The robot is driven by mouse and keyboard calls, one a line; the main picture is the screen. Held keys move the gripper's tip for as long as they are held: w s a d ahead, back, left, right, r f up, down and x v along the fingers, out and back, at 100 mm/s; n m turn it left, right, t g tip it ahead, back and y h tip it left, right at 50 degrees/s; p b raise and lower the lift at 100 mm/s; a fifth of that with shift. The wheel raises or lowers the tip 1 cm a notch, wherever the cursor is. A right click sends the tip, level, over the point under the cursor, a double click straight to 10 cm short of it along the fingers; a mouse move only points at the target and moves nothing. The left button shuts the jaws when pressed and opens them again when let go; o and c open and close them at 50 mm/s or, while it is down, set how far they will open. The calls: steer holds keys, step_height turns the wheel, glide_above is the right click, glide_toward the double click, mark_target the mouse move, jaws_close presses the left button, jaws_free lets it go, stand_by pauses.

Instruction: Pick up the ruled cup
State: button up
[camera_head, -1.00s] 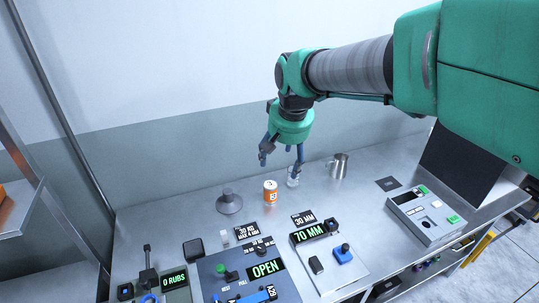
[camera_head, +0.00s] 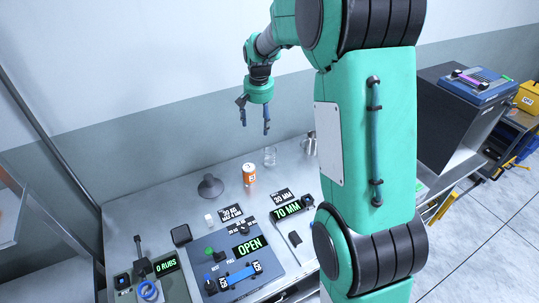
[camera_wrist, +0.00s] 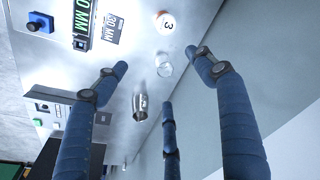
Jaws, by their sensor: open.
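A small clear cup (camera_head: 270,156), seemingly the ruled cup, stands upright at the back of the steel bench; any ruling is too small to read. It also shows in the wrist view (camera_wrist: 165,66), between and beyond the finger ends. My gripper (camera_head: 255,128) is open and empty, above the bench and clear of the cup, slightly left of it in the head view. Its three blue fingers (camera_wrist: 158,74) are spread in the wrist view. Nothing touches the cup.
An orange-and-white can (camera_head: 249,173) stands left of the cup, and a metal mug (camera_head: 310,145) stands to its right. A grey cone-like stand (camera_head: 210,186) is farther left. A control panel reading OPEN (camera_head: 248,247) and a 70 MM display (camera_head: 287,210) lie in front.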

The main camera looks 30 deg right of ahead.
steer(key=w+d+f+m+p, duration=0.1)
steer(key=w+d+f+p, duration=0.2)
steer(key=w+d+f, duration=0.3)
steer(key=m+g+p, duration=0.1)
steer(key=g+p, duration=0.1)
steer(key=p, duration=0.2)
glide_toward(270, 156)
steer(key=w+d, duration=0.1)
steer(key=w+d+r, duration=0.1)
steer(key=shift+w+d+r, duration=0.1)
steer(key=shift+w, duration=0.2)
step_height(270, 156, down, 9)
steer(key=shift+r+p, duration=0.2)
steer(key=shift+p, duration=0.2)
steer(key=shift+f, duration=0.15)
steer(key=shift+s+f+p, duration=0.1)
steer(key=shift+f+p, duration=0.35)
steer(key=shift+f, duration=2)
